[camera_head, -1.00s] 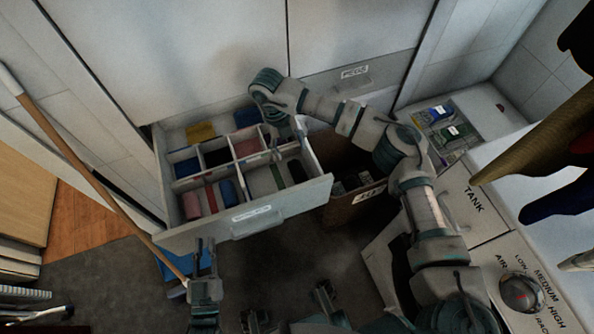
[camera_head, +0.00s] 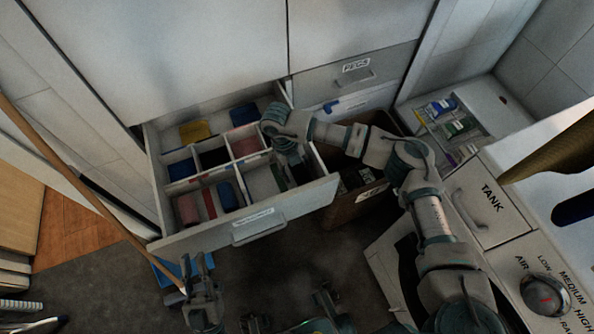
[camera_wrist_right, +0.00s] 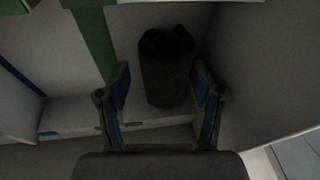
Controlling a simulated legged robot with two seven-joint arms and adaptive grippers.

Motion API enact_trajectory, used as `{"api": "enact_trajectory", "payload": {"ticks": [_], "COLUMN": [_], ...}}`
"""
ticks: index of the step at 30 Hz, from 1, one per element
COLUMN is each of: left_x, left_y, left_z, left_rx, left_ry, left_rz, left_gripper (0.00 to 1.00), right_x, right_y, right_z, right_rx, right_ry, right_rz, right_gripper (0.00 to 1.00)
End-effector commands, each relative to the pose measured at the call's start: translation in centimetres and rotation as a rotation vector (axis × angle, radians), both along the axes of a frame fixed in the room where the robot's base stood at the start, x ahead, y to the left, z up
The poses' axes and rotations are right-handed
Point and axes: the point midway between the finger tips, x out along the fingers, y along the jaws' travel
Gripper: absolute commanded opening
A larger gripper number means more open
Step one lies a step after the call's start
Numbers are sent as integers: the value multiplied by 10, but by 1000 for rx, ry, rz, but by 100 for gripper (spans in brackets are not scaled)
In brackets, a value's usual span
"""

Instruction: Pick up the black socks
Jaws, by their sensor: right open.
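The black socks (camera_wrist_right: 167,65) show in the right wrist view as a dark roll on the floor of a pale drawer compartment. My right gripper (camera_wrist_right: 161,70) is open, with one finger on each side of the roll; I cannot tell whether they touch it. In the head view my right gripper (camera_head: 295,178) reaches down into the right front compartment of the open drawer (camera_head: 200,238) and largely hides the roll. My left gripper (camera_head: 197,262) is empty in front of the drawer, its fingers apart.
Dividers split the drawer; other compartments hold yellow (camera_head: 196,131), blue, red and dark folded items. A green strip (camera_wrist_right: 93,40) lies left of the socks. A brown box (camera_head: 352,205) stands right of the drawer. A broom handle (camera_head: 80,185) leans at the left.

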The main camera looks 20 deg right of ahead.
Motion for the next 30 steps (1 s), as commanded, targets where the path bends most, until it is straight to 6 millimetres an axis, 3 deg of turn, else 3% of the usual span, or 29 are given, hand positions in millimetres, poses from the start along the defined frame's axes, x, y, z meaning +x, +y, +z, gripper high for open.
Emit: {"api": "enact_trajectory", "payload": {"ticks": [3,8,9,20,26,30], "left_x": [0,3,3,4,13,22], "left_y": [-1,-1,-1,-1,-3,-4], "left_z": [1,0,-1,0,-11,-25], "left_rx": [1,1,1,4,46,87], "left_ry": [0,4,4,12,132,258], "left_rz": [1,0,0,-1,-1,-4], "left_gripper": [20,20,20,20,20,20], "right_x": [0,0,0,1,1,1], "right_y": [-1,-1,-1,-1,-1,0], "right_z": [1,1,1,5,31,59], "right_rx": [1,2,1,1,1,1], "right_ry": [-1,0,0,0,-5,-7], "right_rz": [0,0,0,-1,0,0], "right_gripper": [66,26,24,24,24,24]}}
